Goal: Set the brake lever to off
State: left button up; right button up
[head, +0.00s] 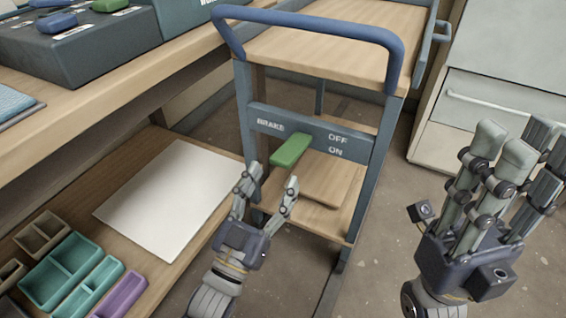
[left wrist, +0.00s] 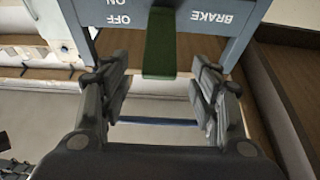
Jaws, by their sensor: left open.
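The green brake lever (head: 291,150) sticks out from the grey-blue panel (head: 262,113) on the cart's end, between the BRAKE label and the OFF and ON labels. In the head view its free end points down and to the left. I cannot tell for sure which label it is set to. My left gripper (head: 270,181) is open just below and in front of the lever. In the left wrist view the lever (left wrist: 159,45) lies between the two spread fingers (left wrist: 162,95), with no contact visible. My right gripper (head: 514,150) is raised at the right, away from the cart; its opening is unclear.
The cart has a blue handle (head: 310,22) above the panel and wooden shelves. At the left, a lower shelf holds a white sheet (head: 165,198), teal trays (head: 72,275) and a purple tray (head: 121,296). A pale cabinet (head: 500,75) stands at the right.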

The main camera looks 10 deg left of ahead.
aim_at(283, 161)
pick_arm(q)
jog(key=shift+b+x, duration=0.5)
jog(key=shift+x, duration=2.2)
jog(key=shift+c, duration=0.6)
grip_shut()
